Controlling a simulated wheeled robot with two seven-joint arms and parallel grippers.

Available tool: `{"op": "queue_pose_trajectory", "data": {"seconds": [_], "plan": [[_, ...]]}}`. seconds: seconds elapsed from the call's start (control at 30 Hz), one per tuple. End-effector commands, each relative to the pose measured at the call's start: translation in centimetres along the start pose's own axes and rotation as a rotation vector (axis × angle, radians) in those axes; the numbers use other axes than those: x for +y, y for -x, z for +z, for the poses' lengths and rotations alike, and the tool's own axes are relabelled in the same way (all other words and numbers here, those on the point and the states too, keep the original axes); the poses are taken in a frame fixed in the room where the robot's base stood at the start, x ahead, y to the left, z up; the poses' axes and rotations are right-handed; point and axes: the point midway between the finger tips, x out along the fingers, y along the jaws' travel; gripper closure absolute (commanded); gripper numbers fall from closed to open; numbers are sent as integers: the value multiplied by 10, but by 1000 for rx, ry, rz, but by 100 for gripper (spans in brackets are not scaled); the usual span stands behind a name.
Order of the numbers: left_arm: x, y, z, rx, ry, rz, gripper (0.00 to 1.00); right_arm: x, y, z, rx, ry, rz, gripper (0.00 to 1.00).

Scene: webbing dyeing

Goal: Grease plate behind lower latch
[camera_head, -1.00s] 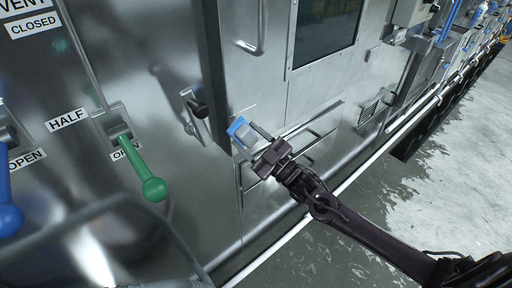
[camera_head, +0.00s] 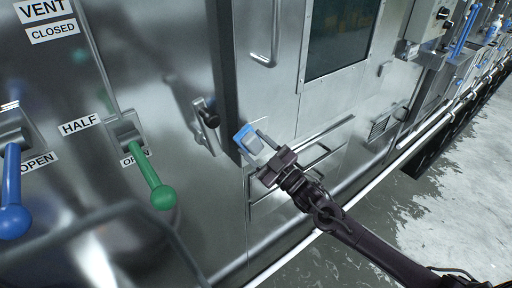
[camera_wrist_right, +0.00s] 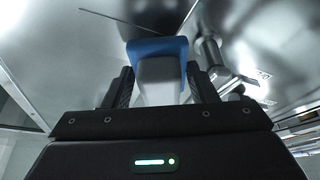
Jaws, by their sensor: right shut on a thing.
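My right gripper (camera_head: 268,158) is shut on a small block with a blue end and a grey-white body, which I take to be the greasing tool (camera_head: 246,138). The tool also shows between the fingers in the right wrist view (camera_wrist_right: 158,72), its blue end facing the metal wall. In the head view the tool is beside the dark vertical bar; I cannot tell whether it touches the wall. The lower latch (camera_head: 206,112), with a black knob, is on the steel panel left of the bar. The plate behind it is not clearly visible. My left gripper is not in view.
A green-knobbed lever (camera_head: 156,185) and a blue-knobbed lever (camera_head: 13,200) stick out at left. The dark vertical bar (camera_head: 224,80) stands close to the tool. Metal rails (camera_head: 325,133) run along the wall on the right. Wet floor lies free at right.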

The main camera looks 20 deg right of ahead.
Motion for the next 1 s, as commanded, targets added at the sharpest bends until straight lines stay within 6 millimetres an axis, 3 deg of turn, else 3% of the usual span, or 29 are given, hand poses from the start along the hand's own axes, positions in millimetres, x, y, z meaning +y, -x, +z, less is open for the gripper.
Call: {"op": "queue_pose_trajectory", "data": {"seconds": [1.0], "plan": [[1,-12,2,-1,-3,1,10,1,-17,7,0,1,0,66]]}}
